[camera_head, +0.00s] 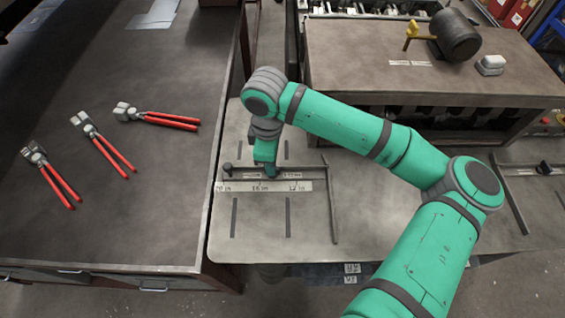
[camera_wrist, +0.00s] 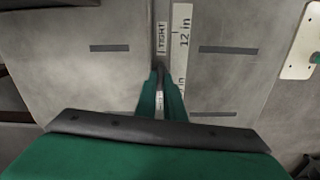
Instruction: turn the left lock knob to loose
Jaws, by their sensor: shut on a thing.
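My gripper (camera_head: 268,166) reaches straight down onto the dark fence bar (camera_head: 312,169) on the grey sheet-metal table. In the wrist view my gripper's green fingers (camera_wrist: 160,85) are shut on the left lock knob (camera_wrist: 159,70), a dark narrow piece between the tips. In the head view the knob is mostly hidden by my gripper. A white label reading TIGHT (camera_wrist: 162,38) lies on the bar beyond the fingertips. Another label (camera_wrist: 159,101) shows between the fingers, its text too small to read. The knob's exact angle is hard to tell.
A white inch scale (camera_head: 264,186) runs beside the bar, and a dark post (camera_head: 227,169) stands at its left end. A dark bench (camera_head: 130,220) with several red-handled pliers is at left. A second table (camera_head: 430,75) holds a dark cylinder (camera_head: 456,35). Another knob (camera_head: 543,168) is far right.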

